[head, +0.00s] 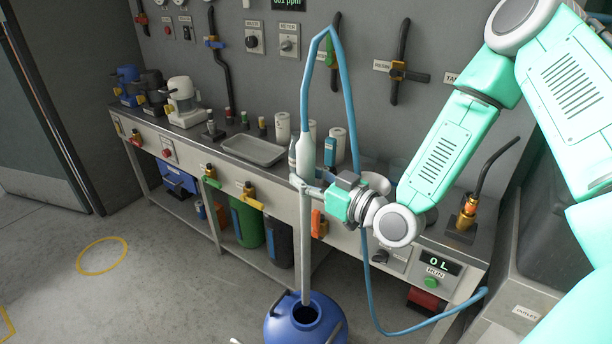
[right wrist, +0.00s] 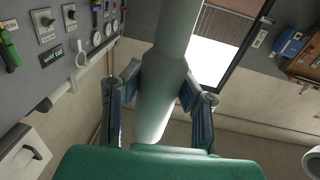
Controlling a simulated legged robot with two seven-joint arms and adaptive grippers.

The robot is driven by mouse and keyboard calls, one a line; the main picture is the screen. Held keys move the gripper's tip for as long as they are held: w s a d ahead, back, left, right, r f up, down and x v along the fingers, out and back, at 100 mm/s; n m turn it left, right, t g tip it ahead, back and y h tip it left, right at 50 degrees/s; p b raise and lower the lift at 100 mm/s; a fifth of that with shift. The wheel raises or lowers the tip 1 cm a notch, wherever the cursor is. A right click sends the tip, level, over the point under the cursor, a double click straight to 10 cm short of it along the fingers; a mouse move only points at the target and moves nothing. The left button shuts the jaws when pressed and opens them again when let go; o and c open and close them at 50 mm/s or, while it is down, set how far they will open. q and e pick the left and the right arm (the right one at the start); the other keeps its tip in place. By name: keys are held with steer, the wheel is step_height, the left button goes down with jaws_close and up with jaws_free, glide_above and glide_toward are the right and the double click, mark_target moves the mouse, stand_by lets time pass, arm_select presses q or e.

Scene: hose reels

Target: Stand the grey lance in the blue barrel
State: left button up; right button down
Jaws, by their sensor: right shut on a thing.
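The grey lance (head: 306,245) hangs nearly upright, with its pale handle (head: 306,148) at the top and a blue hose (head: 346,90) looping from it. My right gripper (head: 306,187) is shut on the lance just below the handle. In the right wrist view the lance (right wrist: 168,75) passes between the two fingers of the right gripper (right wrist: 160,108). The blue barrel (head: 283,330) stands on the floor at the bottom edge, its dark round mouth facing up. The lance's lower end shows at the rear of the mouth; I cannot tell whether it is inside or above. My left gripper is not seen.
A workbench (head: 253,196) with a grey tray (head: 253,150), pumps and valves runs behind the lance. A green drum (head: 247,222) stands on its lower shelf. The hose hangs down to the right of the barrel. Open floor with a yellow ring (head: 102,256) lies left.

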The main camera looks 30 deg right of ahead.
steer(key=shift+a+f+b, duration=0.25)
steer(key=shift+f+b, duration=0.55)
steer(key=shift+f, duration=0.2)
steer(key=f+b, duration=0.1)
steer(key=f, duration=0.1)
steer(key=f+b, duration=0.1)
steer(key=shift+d+f+b, duration=0.2)
steer(key=shift+d+b, duration=0.05)
steer(key=shift+b, duration=0.1)
step_height(320, 180, down, 4)
steer(key=b, duration=0.3)
steer(key=shift+a, duration=0.15)
steer(key=b, duration=1)
glide_above(305, 297)
steer(key=w, duration=0.1)
steer(key=f, duration=1.2)
steer(key=shift+d, duration=0.4)
step_height(305, 297, down, 16)
steer(key=b, duration=1.2)
steer(key=shift+f, duration=0.25)
steer(key=shift+f+b, duration=0.9)
steer(key=shift+f, duration=1.95)
